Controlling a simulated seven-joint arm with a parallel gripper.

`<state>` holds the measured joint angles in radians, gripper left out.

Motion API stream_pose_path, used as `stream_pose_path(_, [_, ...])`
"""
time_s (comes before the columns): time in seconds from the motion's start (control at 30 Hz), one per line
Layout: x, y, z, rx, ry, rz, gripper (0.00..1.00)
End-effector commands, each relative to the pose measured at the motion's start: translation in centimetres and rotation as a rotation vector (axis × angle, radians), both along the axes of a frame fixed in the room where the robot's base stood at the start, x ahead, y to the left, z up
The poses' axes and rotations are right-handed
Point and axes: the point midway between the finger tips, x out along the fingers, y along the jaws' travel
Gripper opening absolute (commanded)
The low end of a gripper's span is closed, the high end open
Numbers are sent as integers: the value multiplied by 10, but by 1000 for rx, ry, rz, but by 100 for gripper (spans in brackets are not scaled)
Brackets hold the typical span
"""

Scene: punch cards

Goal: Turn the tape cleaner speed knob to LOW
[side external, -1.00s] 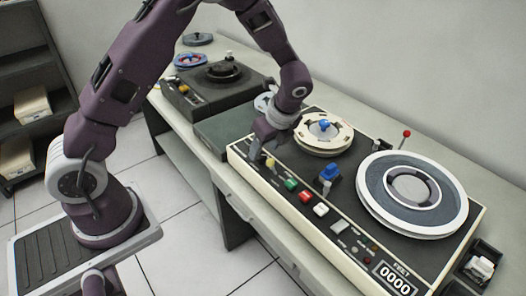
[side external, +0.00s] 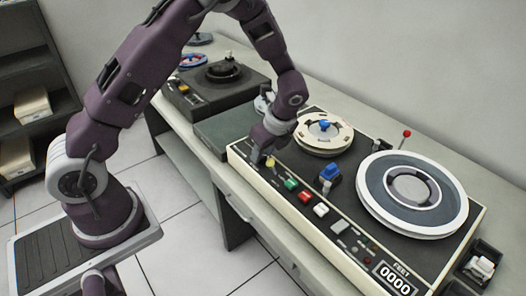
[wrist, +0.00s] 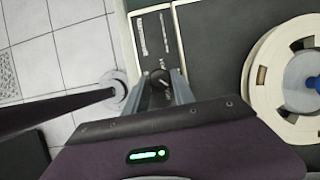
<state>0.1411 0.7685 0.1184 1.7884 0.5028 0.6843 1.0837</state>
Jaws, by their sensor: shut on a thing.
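The speed knob (wrist: 160,78) is a small black round knob with a light pointer mark. It sits on the dark control strip (wrist: 151,20) at the left end of the tape deck. My gripper (wrist: 161,84) is over it, with one finger on each side, shut on the knob. White lettering runs beside the knob, too small and partly covered to read. In the side external view my gripper (side external: 260,156) points down at the deck's near left corner and hides the knob.
Along the same strip are a yellow button (side external: 270,162), green button (side external: 291,184), red button (side external: 305,196) and white button (side external: 321,209). A cream reel (side external: 338,138) and a large grey reel (side external: 432,225) lie on the deck. A blue knob (side external: 330,172) stands between them.

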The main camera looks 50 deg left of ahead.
Motion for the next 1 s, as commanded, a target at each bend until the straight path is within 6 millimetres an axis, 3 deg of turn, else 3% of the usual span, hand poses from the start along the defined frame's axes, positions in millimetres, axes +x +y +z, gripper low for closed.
stream_pose_path(0.27, [2,-1,0,-1,-1,153,0])
stream_pose_path(1.0, [8,3,0,-3,-2,852,0])
